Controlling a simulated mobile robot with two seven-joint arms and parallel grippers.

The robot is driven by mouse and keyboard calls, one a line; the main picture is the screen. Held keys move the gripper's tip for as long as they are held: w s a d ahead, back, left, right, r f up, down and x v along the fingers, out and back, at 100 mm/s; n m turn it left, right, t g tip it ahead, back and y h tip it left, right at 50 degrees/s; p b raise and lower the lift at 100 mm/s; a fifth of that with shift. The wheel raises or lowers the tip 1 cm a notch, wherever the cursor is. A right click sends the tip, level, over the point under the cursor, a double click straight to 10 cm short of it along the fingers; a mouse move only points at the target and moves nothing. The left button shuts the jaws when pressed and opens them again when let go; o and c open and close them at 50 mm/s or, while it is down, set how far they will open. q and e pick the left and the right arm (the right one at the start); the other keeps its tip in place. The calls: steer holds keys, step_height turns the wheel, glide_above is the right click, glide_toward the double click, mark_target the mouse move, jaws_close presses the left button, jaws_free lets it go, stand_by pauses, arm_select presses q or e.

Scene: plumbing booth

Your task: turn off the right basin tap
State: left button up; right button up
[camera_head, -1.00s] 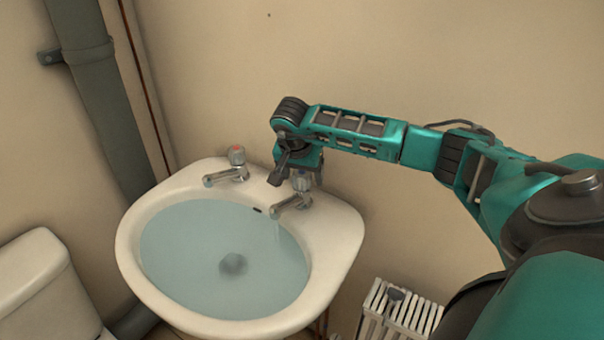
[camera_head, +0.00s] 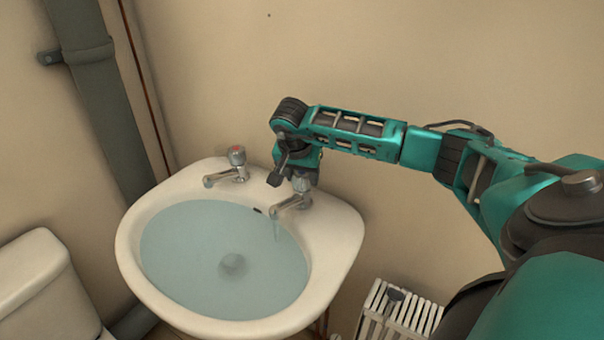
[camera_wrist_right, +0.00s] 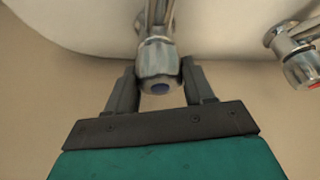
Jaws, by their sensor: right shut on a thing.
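The right basin tap (camera_head: 291,202) is chrome, and a stream of water runs from its spout into the basin (camera_head: 340,255). My right gripper (camera_head: 297,180) is over its handle from above and partly hides it. In the right wrist view, the tap's handle (camera_wrist_right: 158,67) with a blue cap sits between the two fingers of the right gripper (camera_wrist_right: 160,80), which is shut on it. The basin holds water (camera_head: 200,245) with a dark drain under it. My left gripper is not in view.
The left tap (camera_head: 235,166), with a red mark, stands close to the left on the basin's back rim; it also shows in the right wrist view (camera_wrist_right: 297,48). The wall (camera_head: 380,60) is just behind. A radiator (camera_head: 400,312) stands low at right, a toilet cistern (camera_head: 40,280) at left.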

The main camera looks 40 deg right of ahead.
steer(key=shift+m, duration=0.3)
steer(key=m+g, duration=0.1)
steer(key=m, duration=0.1)
steer(key=m+p, duration=0.1)
steer(key=m, duration=0.1)
steer(key=shift+r+m+g+h, duration=0.15)
steer(key=shift+m+g+h, duration=0.15)
steer(key=shift+g+h, duration=0.1)
steer(key=m+g, duration=0.1)
steer(key=m, duration=0.2)
steer(key=m+g, duration=0.1)
steer(key=m, duration=0.2)
steer(key=shift+y+p, duration=0.3)
steer(key=m+g, duration=0.1)
steer(key=m, duration=0.2)
steer(key=m+g+y, duration=0.1)
steer(key=m, duration=0.2)
steer(key=shift+d+m+y, duration=0.1)
steer(key=shift+m+y, duration=0.2)
steer(key=shift+m, duration=0.1)
steer(key=m+y, duration=0.1)
steer(key=m, duration=0.1)
steer(key=m+g+b, duration=0.1)
steer(key=m, duration=0.2)
steer(key=shift+y, duration=0.4)
steer(key=shift+s, duration=0.1)
steer(key=o, duration=1)
